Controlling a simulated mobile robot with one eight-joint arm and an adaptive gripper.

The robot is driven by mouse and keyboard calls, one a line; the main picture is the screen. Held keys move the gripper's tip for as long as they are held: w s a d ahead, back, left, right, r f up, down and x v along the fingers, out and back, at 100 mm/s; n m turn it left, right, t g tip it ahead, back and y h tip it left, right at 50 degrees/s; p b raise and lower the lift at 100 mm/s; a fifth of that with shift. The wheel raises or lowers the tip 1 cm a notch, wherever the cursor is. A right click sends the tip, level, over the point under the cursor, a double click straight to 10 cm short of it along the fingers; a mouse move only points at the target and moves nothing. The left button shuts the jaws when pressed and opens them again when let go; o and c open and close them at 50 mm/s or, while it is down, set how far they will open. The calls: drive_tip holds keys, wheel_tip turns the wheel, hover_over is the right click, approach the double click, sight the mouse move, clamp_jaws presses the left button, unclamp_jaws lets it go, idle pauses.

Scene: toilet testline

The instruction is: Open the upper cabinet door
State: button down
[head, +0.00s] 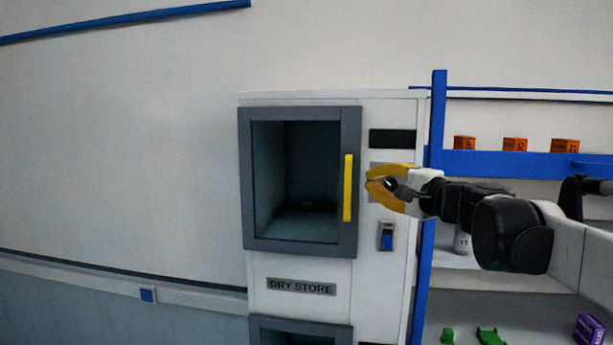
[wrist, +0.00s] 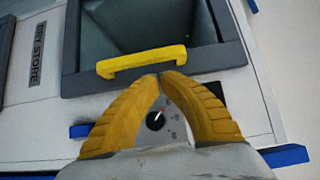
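The upper cabinet door (head: 300,246) has a grey frame around a dark window, and it looks closed. Its yellow bar handle (head: 348,188) is upright on the door's right side. In the wrist view the handle (wrist: 142,62) lies across the door frame (wrist: 70,50), just beyond my fingertips. My gripper (head: 368,181) has yellow fingers and is just right of the handle in the head view. In the wrist view the tips of my gripper (wrist: 160,76) come together with nothing between them. I cannot tell the exact gap to the handle.
A dial (wrist: 156,120) on the cabinet front shows between my fingers. A blue switch (head: 387,237) is below my gripper. A lower door (head: 300,325) sits under the "DRY STORE" label (head: 301,287).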

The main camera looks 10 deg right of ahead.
sight(356, 176)
drive_tip(key=x, duration=0.6)
drive_tip(key=shift+p, duration=0.4)
drive_tip(key=shift+s+a, duration=0.1)
drive_tip(key=shift+s, duration=0.05)
